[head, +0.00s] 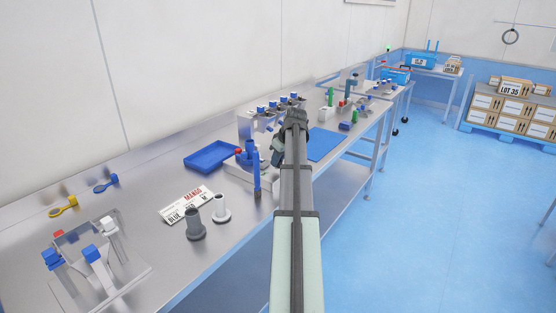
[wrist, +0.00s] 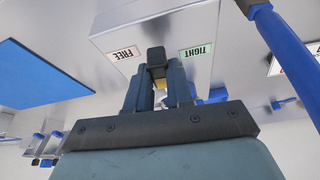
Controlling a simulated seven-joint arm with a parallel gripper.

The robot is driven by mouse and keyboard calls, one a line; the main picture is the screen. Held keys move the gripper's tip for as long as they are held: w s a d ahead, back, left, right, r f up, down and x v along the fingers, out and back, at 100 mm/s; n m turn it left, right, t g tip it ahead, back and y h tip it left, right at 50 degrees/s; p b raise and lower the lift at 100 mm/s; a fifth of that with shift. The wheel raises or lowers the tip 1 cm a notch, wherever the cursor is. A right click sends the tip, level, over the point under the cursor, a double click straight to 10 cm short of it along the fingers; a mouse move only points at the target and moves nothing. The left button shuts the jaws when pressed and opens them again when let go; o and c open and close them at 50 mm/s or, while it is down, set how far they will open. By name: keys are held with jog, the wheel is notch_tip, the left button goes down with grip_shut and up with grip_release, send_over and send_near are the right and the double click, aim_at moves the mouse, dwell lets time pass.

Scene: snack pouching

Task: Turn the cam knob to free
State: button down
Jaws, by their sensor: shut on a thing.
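In the wrist view my gripper (wrist: 158,80) is shut on the cam knob (wrist: 156,55). The knob has a black end and a yellow part between my fingers. It sits at a grey metal block between a FREE label (wrist: 122,53) on the left and a TIGHT label (wrist: 196,49) on the right. Its black end lies between the two labels; its exact angle is hard to tell. In the head view my gripper (head: 277,151) is beside the fixture with the blue post, and my arm hides the knob.
A blue post (wrist: 285,45) stands close on the right in the wrist view. A blue mat (head: 325,144) lies to the right of my arm. A blue tray (head: 211,154), a MANGO card (head: 187,204) and two grey cylinders stand to the left on the steel bench.

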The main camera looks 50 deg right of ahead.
jog(key=m, duration=0.2)
jog(key=m+h, duration=0.1)
jog(key=m, duration=0.1)
jog(key=m+g+h, duration=0.1)
jog(key=m, duration=0.1)
jog(key=shift+a+f, duration=0.15)
jog(key=shift+a, duration=0.1)
jog(key=m+g+h, duration=0.1)
jog(key=m, duration=0.3)
jog(key=shift+m, duration=0.3)
jog(key=shift+a, duration=0.1)
jog(key=c, duration=1)
grip_release()
jog(key=shift+w, duration=0.1)
jog(key=shift+c, duration=0.2)
jog(key=shift+o, duration=0.2)
jog(key=shift+r, duration=0.45)
jog(key=v, duration=1.3)
jog(key=shift+a, duration=0.3)
